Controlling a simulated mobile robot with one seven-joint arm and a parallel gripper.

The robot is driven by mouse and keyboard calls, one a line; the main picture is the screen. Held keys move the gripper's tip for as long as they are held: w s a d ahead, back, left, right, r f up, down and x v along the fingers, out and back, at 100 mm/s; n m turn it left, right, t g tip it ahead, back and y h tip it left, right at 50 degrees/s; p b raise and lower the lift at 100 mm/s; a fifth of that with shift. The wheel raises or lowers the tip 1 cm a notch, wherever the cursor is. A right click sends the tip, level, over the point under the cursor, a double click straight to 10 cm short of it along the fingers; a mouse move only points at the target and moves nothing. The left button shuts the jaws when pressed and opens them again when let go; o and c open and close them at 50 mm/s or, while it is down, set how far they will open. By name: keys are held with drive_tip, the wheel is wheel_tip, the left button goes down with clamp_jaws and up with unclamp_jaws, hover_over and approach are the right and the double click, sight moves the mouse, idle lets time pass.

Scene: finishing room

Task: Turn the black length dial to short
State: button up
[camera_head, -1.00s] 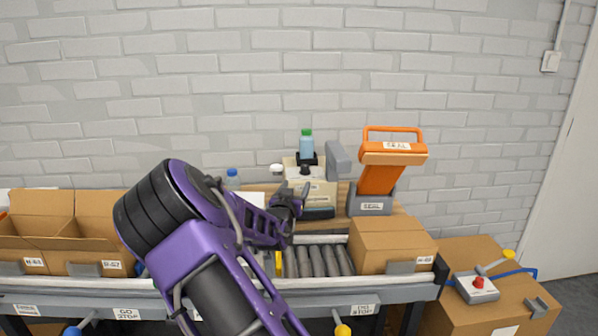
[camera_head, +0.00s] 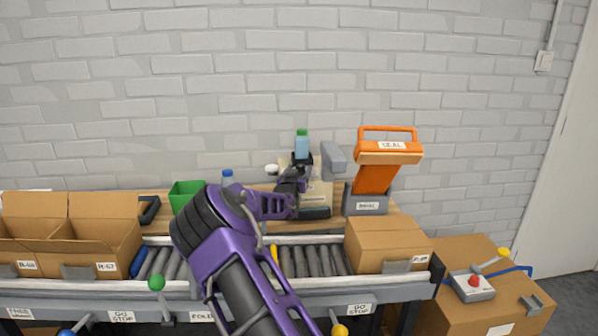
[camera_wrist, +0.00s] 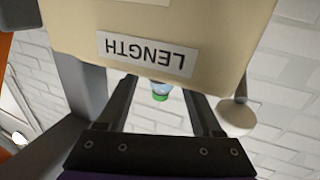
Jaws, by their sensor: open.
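The cream dispenser (camera_head: 319,193) stands on the back shelf, partly behind my gripper (camera_head: 300,168) in the head view. In the wrist view its cream body (camera_wrist: 145,22) fills the top, with an upside-down LENGTH label (camera_wrist: 147,54). The black length dial cannot be made out in either view now; my gripper covers that part of the dispenser in the head view. My gripper, seen in the wrist view (camera_wrist: 160,86), is open, with nothing seen held between its fingers. Its fingertips reach up to the dispenser's lower edge in the picture; contact cannot be told.
A green-capped bottle (camera_head: 302,145) stands at the dispenser's top. A pale knob (camera_head: 271,168) sticks out at its left, and the orange sealer (camera_head: 376,178) stands to its right. The roller conveyor (camera_head: 310,262) with a carton (camera_head: 385,246) lies in front.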

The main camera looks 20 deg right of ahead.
clamp_jaws()
idle(0.3)
